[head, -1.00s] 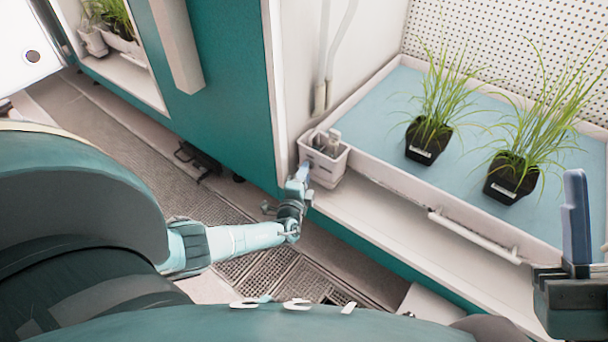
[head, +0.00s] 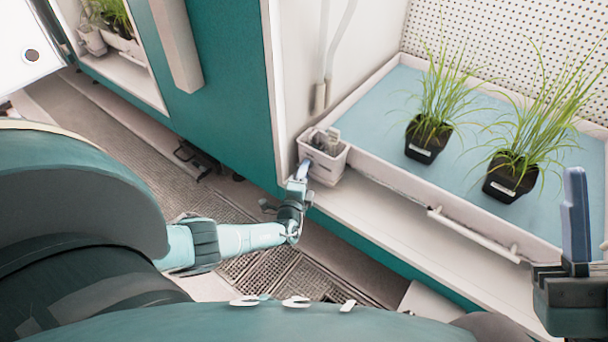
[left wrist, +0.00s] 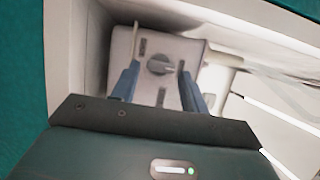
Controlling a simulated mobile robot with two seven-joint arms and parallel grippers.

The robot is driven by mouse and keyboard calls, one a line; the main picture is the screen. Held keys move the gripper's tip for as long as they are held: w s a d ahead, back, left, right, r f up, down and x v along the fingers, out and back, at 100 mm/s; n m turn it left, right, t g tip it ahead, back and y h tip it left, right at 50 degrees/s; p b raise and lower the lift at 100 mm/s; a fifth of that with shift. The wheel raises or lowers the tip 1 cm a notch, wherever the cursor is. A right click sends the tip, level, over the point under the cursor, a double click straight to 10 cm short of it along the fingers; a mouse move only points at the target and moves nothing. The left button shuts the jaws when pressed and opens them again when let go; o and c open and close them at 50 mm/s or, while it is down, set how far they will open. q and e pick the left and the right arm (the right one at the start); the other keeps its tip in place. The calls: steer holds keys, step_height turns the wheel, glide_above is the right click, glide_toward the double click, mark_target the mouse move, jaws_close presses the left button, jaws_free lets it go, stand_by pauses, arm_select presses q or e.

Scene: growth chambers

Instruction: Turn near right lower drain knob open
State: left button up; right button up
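A grey drain knob (left wrist: 160,65) sits on the front of a small pale box in the left wrist view. Its pointer lies roughly sideways in that picture. My left gripper (left wrist: 158,76) is open, with one blue finger on each side of the knob. I cannot tell whether the fingers touch it. In the head view my left gripper (head: 302,171) is at the front of the pale box (head: 325,168), and the knob is hidden there. My right gripper (head: 576,215) is at the right edge, with one blue finger pointing up; its opening cannot be judged.
A blue-floored tray (head: 380,105) holds two potted grass plants (head: 428,138) (head: 508,178) behind the box. A white bar (head: 470,233) runs along the tray's front. A teal cabinet panel (head: 235,100) stands left of the box. Metal floor grating (head: 255,270) lies below.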

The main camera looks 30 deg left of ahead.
arm_select(q)
steer(key=shift+o, duration=0.7)
steer(key=p+v, duration=0.4)
steer(key=v, duration=0.9)
arm_select(e)
steer(key=f+m+h, duration=0.1)
steer(key=m+h, duration=0.1)
steer(key=f+m+h, duration=0.3)
steer(key=f+m, duration=0.1)
steer(key=shift+w+a+f+g+h, duration=0.1)
steer(key=shift+w+a+g+h, duration=0.2)
steer(key=shift+h, duration=0.1)
steer(key=shift+d, duration=0.1)
